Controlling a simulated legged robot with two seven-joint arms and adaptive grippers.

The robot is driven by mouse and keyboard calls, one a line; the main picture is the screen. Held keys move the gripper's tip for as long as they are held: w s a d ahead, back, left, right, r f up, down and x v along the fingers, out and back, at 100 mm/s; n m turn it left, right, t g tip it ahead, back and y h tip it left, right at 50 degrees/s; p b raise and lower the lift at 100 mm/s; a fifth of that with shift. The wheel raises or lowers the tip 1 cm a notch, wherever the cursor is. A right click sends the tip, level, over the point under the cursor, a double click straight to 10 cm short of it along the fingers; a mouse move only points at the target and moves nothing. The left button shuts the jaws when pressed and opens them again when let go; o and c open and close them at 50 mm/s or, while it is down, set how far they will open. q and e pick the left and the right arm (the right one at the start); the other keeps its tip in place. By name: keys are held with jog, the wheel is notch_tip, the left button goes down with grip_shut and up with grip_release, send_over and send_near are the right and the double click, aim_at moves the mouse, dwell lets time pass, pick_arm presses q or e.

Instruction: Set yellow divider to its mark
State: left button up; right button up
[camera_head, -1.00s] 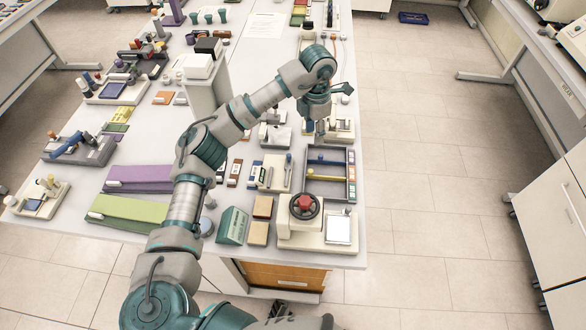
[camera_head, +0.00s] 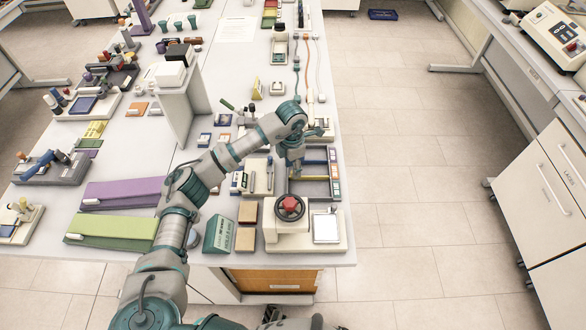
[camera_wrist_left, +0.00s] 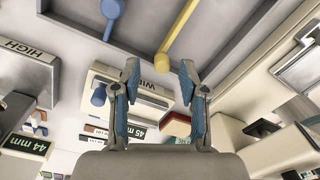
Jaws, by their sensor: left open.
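The yellow divider (camera_head: 313,177) is a thin bar lying across a grey tray (camera_head: 318,197) near the table's right edge. In the left wrist view the yellow divider (camera_wrist_left: 178,34) runs diagonally at the top, its rounded end toward the gripper. A blue divider (camera_wrist_left: 112,12) shows to its left, inside the tray's grey wall (camera_wrist_left: 78,20). My left gripper (camera_head: 296,172) is above the tray's left part and hides some of it. In the wrist view the left gripper (camera_wrist_left: 159,78) is open and empty, its fingertips apart from the yellow divider. I cannot make out the divider's mark.
A cream device with a red-centred handwheel (camera_head: 290,208) stands just in front of the tray. Wooden blocks (camera_head: 247,212) and a green display box (camera_head: 219,231) are left of it.

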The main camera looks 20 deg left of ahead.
pick_arm(q)
jog(key=shift+f, duration=0.8)
jog(key=shift+d, duration=0.1)
grip_shut()
jog(key=shift+s, duration=0.25)
grip_release()
notch_tip(320, 180, up, 12)
jog(key=shift+w, duration=0.2)
